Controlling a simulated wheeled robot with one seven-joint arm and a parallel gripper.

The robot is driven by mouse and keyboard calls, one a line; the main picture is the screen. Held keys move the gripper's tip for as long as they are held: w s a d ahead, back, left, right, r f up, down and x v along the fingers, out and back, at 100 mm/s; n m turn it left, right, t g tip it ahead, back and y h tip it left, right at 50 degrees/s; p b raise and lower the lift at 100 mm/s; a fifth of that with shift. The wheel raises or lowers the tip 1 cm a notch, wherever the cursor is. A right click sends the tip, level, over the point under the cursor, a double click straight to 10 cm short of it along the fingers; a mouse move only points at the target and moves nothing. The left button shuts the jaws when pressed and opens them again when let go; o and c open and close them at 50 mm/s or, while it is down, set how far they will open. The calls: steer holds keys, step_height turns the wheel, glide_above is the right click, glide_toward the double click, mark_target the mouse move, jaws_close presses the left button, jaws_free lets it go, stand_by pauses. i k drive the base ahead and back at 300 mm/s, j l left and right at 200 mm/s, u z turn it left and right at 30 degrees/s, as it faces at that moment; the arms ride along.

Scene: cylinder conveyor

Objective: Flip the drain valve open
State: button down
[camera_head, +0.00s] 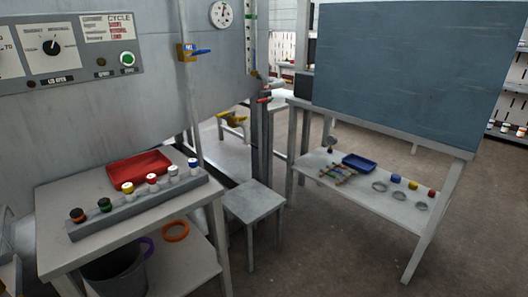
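Several valve-like fittings show in the head view, and no label tells me which is the drain valve. A blue lever (201,51) sticks out level to the right from a yellow-orange body (184,53) on a vertical pipe. A yellow fitting (232,119) sits lower, behind the grey posts. A small red handle (264,100) points out beside the dark post. My gripper is not in view.
A grey bench (52,254) at left holds a rack of capped vials (142,204) and a red tray (139,169). A stool (255,203) stands right of it. A blue-grey board (400,75) rises over a low shelf (345,197). Floor at lower right is clear.

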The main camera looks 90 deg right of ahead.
mark_target(264, 100)
steer(key=k+l, duration=0.2)
steer(key=l, duration=0.35)
steer(key=k+l+z, duration=0.1)
steer(key=l, duration=0.45)
steer(key=k+l+z, duration=0.1)
steer(key=l, duration=0.45)
steer(key=k+l, duration=0.25)
steer(key=l, duration=0.3)
steer(key=k+l+z, duration=0.1)
steer(key=l, duration=0.45)
steer(key=k+l, duration=0.15)
steer(key=l, duration=0.45)
steer(key=k+l+z, duration=0.1)
steer(key=l, duration=0.5)
steer(key=k+l+z, duration=0.1)
steer(key=l, duration=0.45)
